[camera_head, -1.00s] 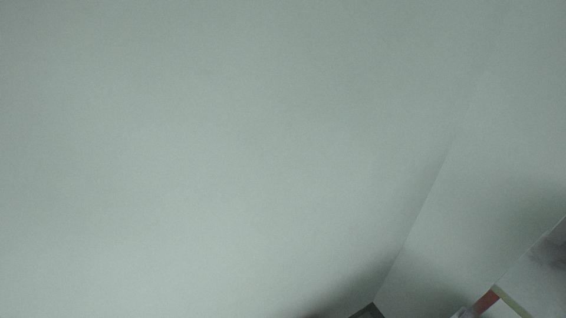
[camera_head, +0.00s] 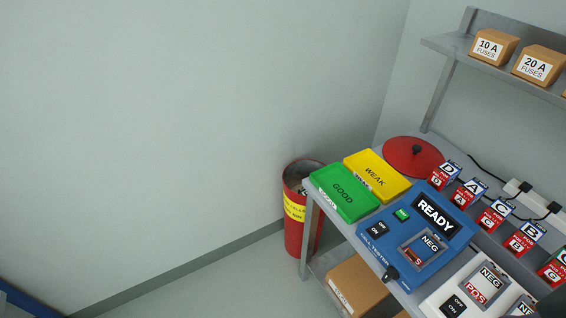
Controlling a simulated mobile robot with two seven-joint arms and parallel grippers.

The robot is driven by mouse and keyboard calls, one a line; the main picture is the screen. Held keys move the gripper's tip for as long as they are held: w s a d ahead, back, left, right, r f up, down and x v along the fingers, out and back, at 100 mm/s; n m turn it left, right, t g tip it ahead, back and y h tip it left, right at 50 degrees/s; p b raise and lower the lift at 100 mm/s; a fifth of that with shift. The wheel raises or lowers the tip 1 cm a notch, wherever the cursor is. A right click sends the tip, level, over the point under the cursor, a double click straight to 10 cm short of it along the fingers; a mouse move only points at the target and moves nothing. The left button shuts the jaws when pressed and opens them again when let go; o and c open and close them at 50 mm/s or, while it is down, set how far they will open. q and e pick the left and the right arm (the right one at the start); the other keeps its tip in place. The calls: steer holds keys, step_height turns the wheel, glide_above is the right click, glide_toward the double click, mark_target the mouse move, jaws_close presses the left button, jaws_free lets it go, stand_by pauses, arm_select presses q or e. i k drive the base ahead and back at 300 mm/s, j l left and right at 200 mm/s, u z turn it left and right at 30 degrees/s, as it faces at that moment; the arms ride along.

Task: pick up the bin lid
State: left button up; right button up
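The bin lid (camera_head: 411,156) is a round red disc with a small black knob. It lies flat at the back of the bench, behind the yellow WEAK tray and against the wall side. A red bin (camera_head: 294,225) with a yellow label stands on the floor at the left end of the bench. Its top is open, and some contents show inside. Neither of my grippers is in view.
On the bench (camera_head: 312,193) are a green GOOD tray (camera_head: 344,192), a yellow WEAK tray (camera_head: 377,175), a blue tester (camera_head: 425,228), a white device (camera_head: 455,287) and several lettered red-and-white blocks. A shelf (camera_head: 441,44) above holds fuse boxes. A cardboard box (camera_head: 355,287) sits below.

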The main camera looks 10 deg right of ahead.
mark_target(413, 157)
steer(key=z, duration=1.25)
